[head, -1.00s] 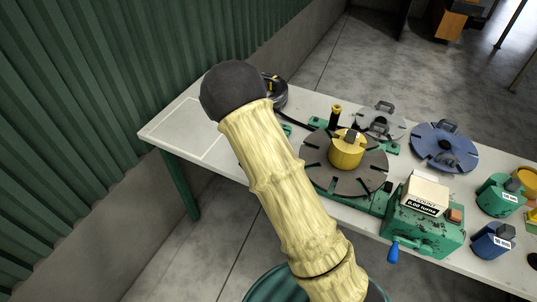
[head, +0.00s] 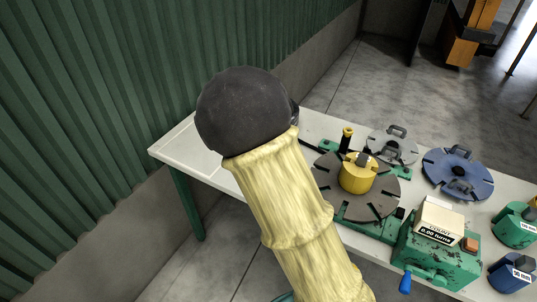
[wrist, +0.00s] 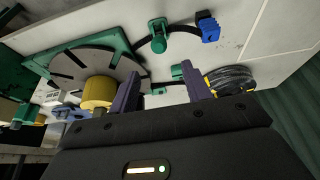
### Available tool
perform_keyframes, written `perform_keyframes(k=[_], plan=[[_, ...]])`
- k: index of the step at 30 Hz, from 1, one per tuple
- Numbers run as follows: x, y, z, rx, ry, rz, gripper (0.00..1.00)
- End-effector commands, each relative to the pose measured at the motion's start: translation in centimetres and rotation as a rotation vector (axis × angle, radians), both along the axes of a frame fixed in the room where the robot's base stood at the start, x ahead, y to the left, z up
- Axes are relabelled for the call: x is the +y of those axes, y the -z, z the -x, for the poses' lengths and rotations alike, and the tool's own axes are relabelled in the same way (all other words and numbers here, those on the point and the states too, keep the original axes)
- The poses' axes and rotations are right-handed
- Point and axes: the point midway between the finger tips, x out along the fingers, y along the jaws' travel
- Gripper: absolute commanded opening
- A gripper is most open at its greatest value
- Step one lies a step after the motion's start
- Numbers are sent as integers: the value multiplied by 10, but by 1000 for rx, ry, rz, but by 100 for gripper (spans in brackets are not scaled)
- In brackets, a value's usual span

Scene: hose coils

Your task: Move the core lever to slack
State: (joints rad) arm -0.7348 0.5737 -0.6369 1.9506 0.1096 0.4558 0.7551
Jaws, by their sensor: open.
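The yellow core (head: 356,176) stands at the middle of a dark slotted disc (head: 330,187) on the green winder. A small grey piece (head: 364,159), which looks like the core lever, sits on top of the core; its setting is too small to read. The core also shows in the wrist view (wrist: 99,92), left of my fingers. My gripper (wrist: 162,88) is open and empty, its two purple fingers apart, with the left finger close beside the core in the picture. In the head view my arm hides the gripper.
A counter box (head: 438,222) reading 0.00 turns sits on the green housing (head: 435,262) with a blue crank handle (head: 405,282). A black-and-yellow post (head: 346,139), a grey disc (head: 392,147) and a blue disc (head: 456,172) are nearby. A black hose coil (wrist: 230,78) lies right of my fingers.

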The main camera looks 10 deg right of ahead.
Motion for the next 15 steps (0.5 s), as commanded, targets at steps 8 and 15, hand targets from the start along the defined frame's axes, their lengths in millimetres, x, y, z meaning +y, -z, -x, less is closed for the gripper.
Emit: perform_keyframes(k=[8, 15], plan=[[10, -41, 13, -1, -2, -1, 48], [10, -47, 15, 2, 2, 1, 48]])
